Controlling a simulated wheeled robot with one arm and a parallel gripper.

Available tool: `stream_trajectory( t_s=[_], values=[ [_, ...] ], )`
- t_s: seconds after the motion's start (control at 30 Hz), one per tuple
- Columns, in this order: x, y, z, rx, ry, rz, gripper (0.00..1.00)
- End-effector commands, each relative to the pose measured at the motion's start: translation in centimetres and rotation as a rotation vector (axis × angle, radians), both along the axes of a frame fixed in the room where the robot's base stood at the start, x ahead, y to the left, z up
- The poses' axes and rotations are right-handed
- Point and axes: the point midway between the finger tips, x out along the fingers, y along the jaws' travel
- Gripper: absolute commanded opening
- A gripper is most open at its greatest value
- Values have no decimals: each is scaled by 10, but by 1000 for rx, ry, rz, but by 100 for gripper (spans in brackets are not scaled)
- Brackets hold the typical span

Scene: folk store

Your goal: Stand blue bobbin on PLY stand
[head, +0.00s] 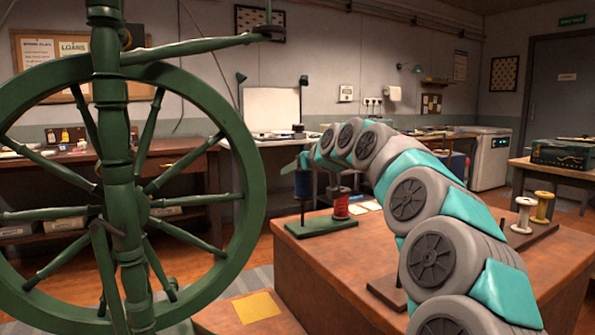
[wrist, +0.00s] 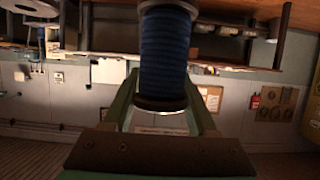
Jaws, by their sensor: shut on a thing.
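The blue bobbin (head: 303,184) hangs upright in my gripper (head: 304,162), over the left end of a green stand (head: 322,226). A thin peg shows below the bobbin; I cannot tell whether the bobbin is around its top or just above it. In the wrist view the blue bobbin (wrist: 164,50) sits between the two green fingers of my gripper (wrist: 163,88), which are shut on it. A red bobbin (head: 341,206) stands on the right end of the green stand. No PLY lettering is readable on it.
The stand is on a brown table (head: 345,262). A white bobbin (head: 523,214) and a yellow bobbin (head: 543,207) stand on a dark base at the right. A large green spinning wheel (head: 122,200) fills the left. My arm hides part of the tabletop.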

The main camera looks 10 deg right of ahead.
Motion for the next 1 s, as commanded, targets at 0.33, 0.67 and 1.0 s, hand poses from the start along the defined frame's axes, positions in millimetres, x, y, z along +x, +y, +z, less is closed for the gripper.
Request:
stream_trajectory(
  t_s=[0.33,0.67,1.0],
  values=[
    [0,0,-3,0,0,0,4],
    [0,0,-15,0,-2,-1,4],
    [0,0,-27,-1,-2,-1,4]
  ],
)
